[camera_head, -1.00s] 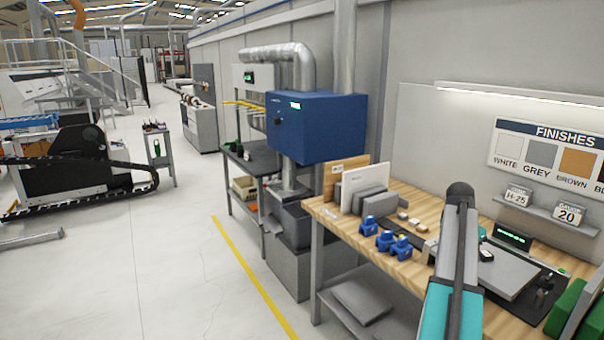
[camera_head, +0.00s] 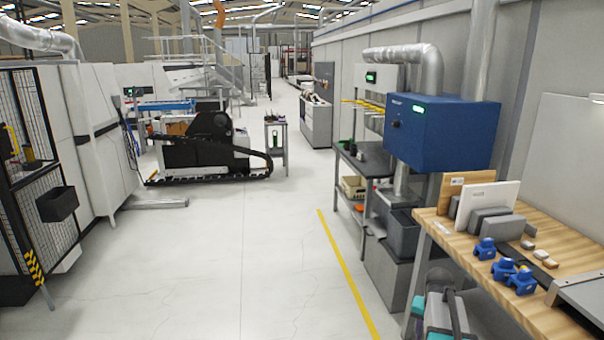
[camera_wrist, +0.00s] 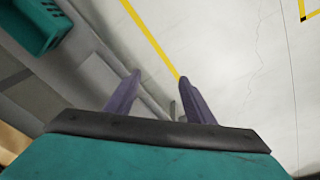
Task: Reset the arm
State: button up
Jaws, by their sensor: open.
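My gripper (camera_wrist: 160,98) is open in the wrist view. Its two purple-grey fingers stand apart with nothing between them, and the floor and a yellow line show beyond. In the head view, part of my teal and grey arm (camera_head: 443,312) shows at the bottom, just left of the wooden workbench (camera_head: 545,318). The fingertips cannot be made out in the head view.
The workbench holds blue parts (camera_head: 503,268), grey blocks (camera_head: 495,226) and upright panels. A blue machine (camera_head: 443,130) stands behind it, with a dark side table (camera_head: 365,172). A yellow floor line (camera_head: 345,270) runs beside them. The floor at left is open, up to a mesh fence (camera_head: 38,150).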

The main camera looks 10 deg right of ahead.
jog(key=s+a+f+n+y, duration=0.1)
jog(key=s+a+f+n, duration=0.25)
jog(key=a, duration=0.65)
jog(key=s+a+f+n, duration=0.2)
jog(key=a+f, duration=0.3)
jog(key=a, duration=0.5)
jog(key=s+a+f+n+y, duration=0.1)
jog(key=s+a+f+n, duration=0.2)
jog(key=a, duration=0.7)
jog(key=s+f+g, duration=0.3)
jog(key=s+f, duration=0.7)
jog(key=s, duration=0.2)
jog(key=s+f+g+b, duration=0.1)
jog(key=s+f+g, duration=0.2)
jog(key=s+f, duration=0.7)
jog(key=s, duration=0.3)
jog(key=shift+f+g, duration=0.2)
jog(key=shift+g, duration=0.1)
